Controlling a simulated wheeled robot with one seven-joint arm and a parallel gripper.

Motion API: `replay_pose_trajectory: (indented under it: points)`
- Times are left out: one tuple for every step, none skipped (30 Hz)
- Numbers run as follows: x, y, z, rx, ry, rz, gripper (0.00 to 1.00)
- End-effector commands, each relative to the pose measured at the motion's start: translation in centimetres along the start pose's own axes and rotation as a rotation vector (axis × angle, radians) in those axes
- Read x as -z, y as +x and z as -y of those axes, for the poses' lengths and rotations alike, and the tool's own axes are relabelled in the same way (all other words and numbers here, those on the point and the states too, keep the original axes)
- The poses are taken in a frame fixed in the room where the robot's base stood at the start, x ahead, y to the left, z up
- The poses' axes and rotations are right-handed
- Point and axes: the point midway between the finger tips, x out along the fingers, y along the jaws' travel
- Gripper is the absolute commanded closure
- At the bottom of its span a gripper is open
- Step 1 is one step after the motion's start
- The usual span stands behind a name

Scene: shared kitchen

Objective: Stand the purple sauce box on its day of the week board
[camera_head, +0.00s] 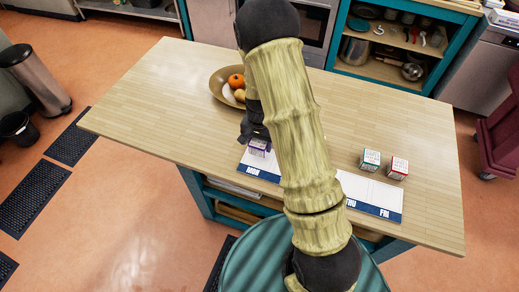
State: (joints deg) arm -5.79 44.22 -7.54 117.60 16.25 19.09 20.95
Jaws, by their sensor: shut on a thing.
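The purple sauce box (259,148) is upright at the left end of the day of the week board, over or on the MON section. My gripper (257,137) is shut on it from above. I cannot tell whether the box touches the board. The board (386,196) is a white strip with blue day labels along the near edge of the table. MON, THU and FRI can be read; my arm hides the middle sections.
A teal-labelled box (370,160) and a red-labelled box (398,168) stand behind the board's right end. A bowl (219,84) with an orange and other round food stands at the back left. The left part of the wooden table (150,105) is clear.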

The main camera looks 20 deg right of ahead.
Motion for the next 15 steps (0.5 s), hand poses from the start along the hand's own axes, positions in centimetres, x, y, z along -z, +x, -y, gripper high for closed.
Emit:
replay_pose_trajectory:
  points:
    - [0.0,0.2,0.0,-0.001,0.000,0.001,0.73]
    - [0.0,0.4,-0.1,-0.002,0.001,0.002,0.73]
    - [0.0,0.8,-0.1,-0.002,0.002,0.003,0.73]
    - [0.0,1.1,-0.1,-0.002,0.002,0.003,0.73]
    - [-0.1,1.5,-0.1,-0.003,0.003,0.004,0.73]
    - [-0.1,2.1,-0.1,-0.002,0.003,0.004,0.73]
    - [-0.1,2.5,-0.1,-0.002,0.003,0.004,0.73]
    - [-0.1,2.9,-0.1,-0.003,0.002,0.005,0.73]
    - [-0.1,3.3,-0.1,-0.002,0.002,0.003,0.73]
    - [-0.1,3.6,-0.1,-0.002,0.002,0.003,0.73]
    - [-0.1,3.8,-0.1,-0.002,0.002,0.003,0.73]
    - [0.0,4.0,-0.1,-0.001,0.002,0.002,0.73]
    - [0.0,4.1,-0.1,-0.001,0.002,0.001,0.73]
    - [0.0,4.1,-0.1,0.000,0.002,0.001,0.73]
    - [0.0,4.1,0.0,0.000,0.002,0.000,0.73]
